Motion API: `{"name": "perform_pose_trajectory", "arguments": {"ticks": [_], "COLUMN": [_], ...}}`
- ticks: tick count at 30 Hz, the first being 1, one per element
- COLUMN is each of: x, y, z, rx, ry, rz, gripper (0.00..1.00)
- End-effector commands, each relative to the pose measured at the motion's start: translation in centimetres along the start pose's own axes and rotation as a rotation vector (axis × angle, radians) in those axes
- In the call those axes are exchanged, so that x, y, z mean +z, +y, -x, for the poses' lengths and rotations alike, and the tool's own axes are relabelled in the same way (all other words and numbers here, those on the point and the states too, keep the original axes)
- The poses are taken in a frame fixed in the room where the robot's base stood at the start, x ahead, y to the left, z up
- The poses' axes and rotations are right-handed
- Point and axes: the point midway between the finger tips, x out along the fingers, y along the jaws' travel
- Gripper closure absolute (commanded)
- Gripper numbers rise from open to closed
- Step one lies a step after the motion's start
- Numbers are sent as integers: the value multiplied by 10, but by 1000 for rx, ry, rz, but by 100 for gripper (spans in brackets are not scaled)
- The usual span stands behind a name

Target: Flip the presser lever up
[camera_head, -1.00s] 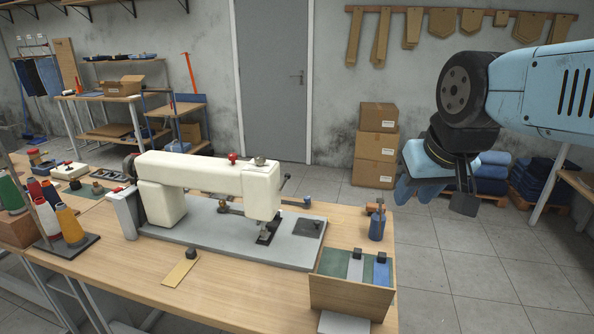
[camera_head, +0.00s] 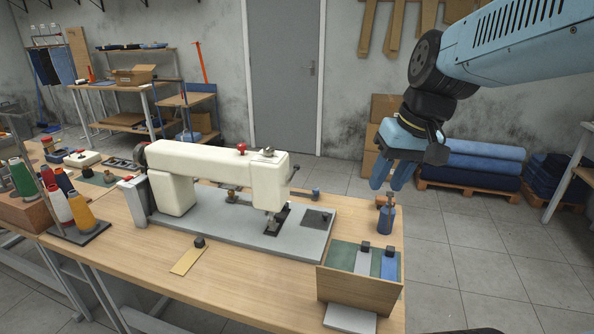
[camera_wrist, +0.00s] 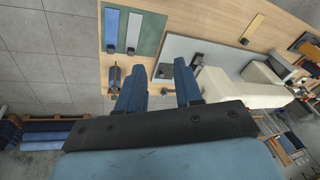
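The white sewing machine (camera_head: 230,172) stands on a grey bed plate (camera_head: 185,226) on the wooden table. A small dark lever (camera_head: 294,169) sticks out at the right end of its head. A rod with a dark blue knob (camera_head: 315,193) shows low behind the head; I cannot tell for sure which is the presser lever. My gripper (camera_head: 390,172) is to the right of the machine, above the blue bottle, apart from everything. In the wrist view its blue fingers (camera_wrist: 160,90) are spread and empty, with the machine (camera_wrist: 245,88) to their right. The presser foot (camera_head: 275,222) is down near the plate.
A green board (camera_head: 342,254) with grey and blue strips lies in front. Thread cones (camera_head: 80,213) stand at left. Boxes (camera_head: 383,107) and fabric rolls (camera_head: 478,163) are behind. Air between gripper and machine is clear.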

Motion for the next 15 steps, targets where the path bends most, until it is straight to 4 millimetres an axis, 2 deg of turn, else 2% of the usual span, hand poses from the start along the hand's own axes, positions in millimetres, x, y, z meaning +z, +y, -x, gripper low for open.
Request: {"name": "perform_pose_trajectory", "arguments": {"ticks": [15], "x": [-83], "y": [-20], "z": [-55], "rx": [-420], "ry": [-290], "rz": [19], "gripper": [65]}}
